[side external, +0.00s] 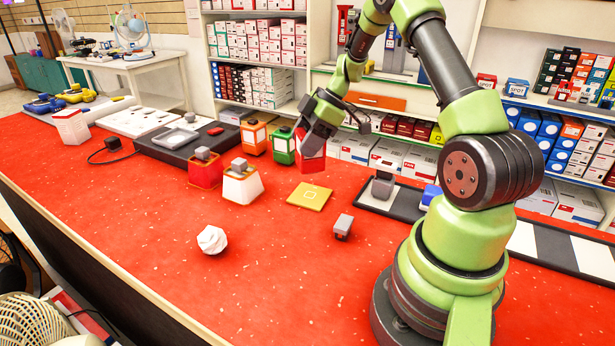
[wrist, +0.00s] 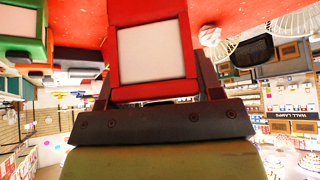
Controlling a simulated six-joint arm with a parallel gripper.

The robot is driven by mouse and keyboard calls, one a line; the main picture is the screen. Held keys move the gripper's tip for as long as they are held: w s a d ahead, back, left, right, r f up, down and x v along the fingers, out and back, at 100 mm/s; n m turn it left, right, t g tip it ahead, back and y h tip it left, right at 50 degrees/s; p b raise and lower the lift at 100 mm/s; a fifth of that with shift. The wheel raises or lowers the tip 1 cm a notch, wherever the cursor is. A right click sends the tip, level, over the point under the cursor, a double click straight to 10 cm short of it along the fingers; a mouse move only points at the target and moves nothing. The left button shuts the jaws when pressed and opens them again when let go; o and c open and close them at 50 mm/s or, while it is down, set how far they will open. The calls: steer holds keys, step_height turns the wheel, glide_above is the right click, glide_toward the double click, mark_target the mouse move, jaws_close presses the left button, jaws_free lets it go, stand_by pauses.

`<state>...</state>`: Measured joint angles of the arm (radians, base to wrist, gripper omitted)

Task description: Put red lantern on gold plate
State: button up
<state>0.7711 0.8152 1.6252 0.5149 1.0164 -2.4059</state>
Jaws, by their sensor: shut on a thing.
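The held red lantern (side external: 311,162) is in my gripper (side external: 305,136), above and behind the gold plate (side external: 309,196) in the side view. My gripper is shut on it. In the wrist view the red lantern (wrist: 152,52) fills the middle, with a pale panel facing the camera and the jaws of my gripper (wrist: 155,88) on both sides. The gold plate lies flat on the red table, bare, with a pale square outline on it. The wrist view does not clearly show the plate.
Green (side external: 283,148) and orange (side external: 254,137) lanterns stand left of my gripper. Another red lantern (side external: 205,173) and a white one (side external: 242,188) stand farther left. A small grey-topped block (side external: 343,226) and a white faceted ball (side external: 212,240) lie nearer. The table front is mostly clear.

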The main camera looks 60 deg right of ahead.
mark_target(306, 166)
step_height(306, 166, down, 7)
steer(key=shift+r, duration=0.15)
steer(key=shift+f, duration=0.2)
steer(key=o, duration=1.2)
steer(key=shift+r, duration=0.15)
